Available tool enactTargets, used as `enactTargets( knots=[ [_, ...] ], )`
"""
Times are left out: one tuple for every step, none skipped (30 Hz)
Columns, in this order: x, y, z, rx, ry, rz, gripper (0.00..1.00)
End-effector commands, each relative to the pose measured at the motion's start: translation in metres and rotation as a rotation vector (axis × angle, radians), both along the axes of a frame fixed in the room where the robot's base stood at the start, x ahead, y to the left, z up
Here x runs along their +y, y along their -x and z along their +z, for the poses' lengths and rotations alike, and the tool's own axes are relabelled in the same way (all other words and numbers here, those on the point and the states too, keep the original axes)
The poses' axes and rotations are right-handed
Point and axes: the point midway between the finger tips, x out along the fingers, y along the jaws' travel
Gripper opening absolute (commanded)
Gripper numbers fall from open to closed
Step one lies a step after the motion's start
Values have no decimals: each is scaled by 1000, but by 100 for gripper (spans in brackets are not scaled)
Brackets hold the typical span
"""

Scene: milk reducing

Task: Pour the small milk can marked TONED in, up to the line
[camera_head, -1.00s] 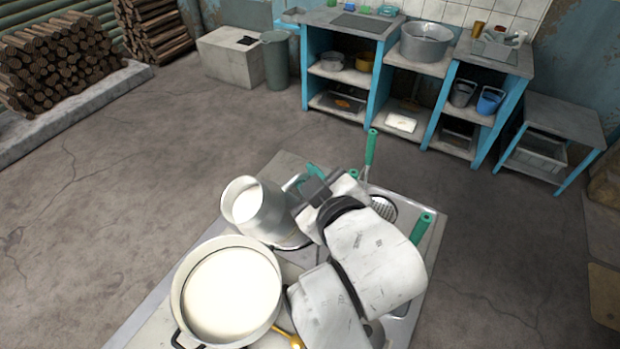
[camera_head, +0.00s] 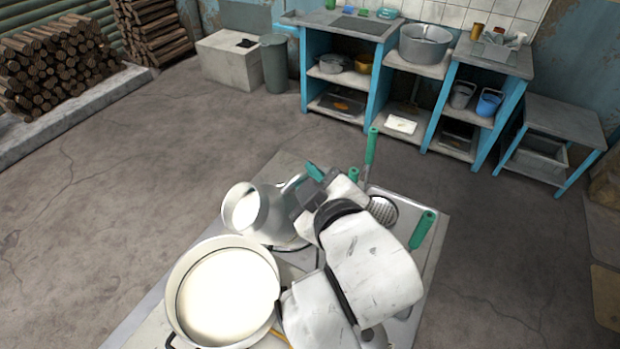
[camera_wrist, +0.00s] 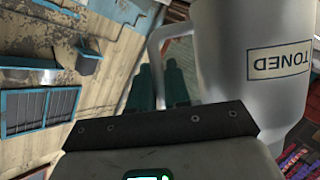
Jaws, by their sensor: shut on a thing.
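The small grey metal milk can (camera_head: 272,212) is tipped, its mouth toward the left and white milk showing inside. In the wrist view the can (camera_wrist: 225,70) fills the right side, with its TONED label (camera_wrist: 280,62) upside down. My gripper (camera_head: 310,192) is shut on the can's handle side; its fingertips are mostly hidden. A wide pot (camera_head: 272,262) of white milk stands just in front of and below the can. No stream of milk shows between them. I cannot make out a fill line in the pot.
A steel-topped counter (camera_head: 290,165) bears the pot. Blue shelves (camera_head: 375,85) stand far behind across open floor.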

Motion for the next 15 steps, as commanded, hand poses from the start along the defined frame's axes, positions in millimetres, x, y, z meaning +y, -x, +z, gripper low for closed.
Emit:
enactTargets(
  knots=[
    [0, 0, 1, -9, 1, 0, 0],
    [1, 0, 1, -12, 6, 0, 0],
    [1, 0, 1, -16, 13, 2, 0],
    [1, 0, 1, -19, 17, 2, 0],
    [1, 0, 1, -23, 23, 2, 0],
    [1, 0, 1, -27, 29, 1, 0],
    [1, 1, 1, -30, 34, 1, 0],
    [2, 1, 1, -33, 39, 1, 0],
    [2, 1, 2, -37, 45, 1, 0],
    [2, 1, 2, -40, 50, 1, 0],
    [2, 1, 2, -43, 55, 2, 0],
    [2, 1, 2, -47, 61, 2, 0],
    [2, 1, 2, -51, 67, 1, 0],
    [2, 1, 2, -53, 72, 1, 0],
    [2, 1, 2, -57, 78, 1, 0]
  ],
)
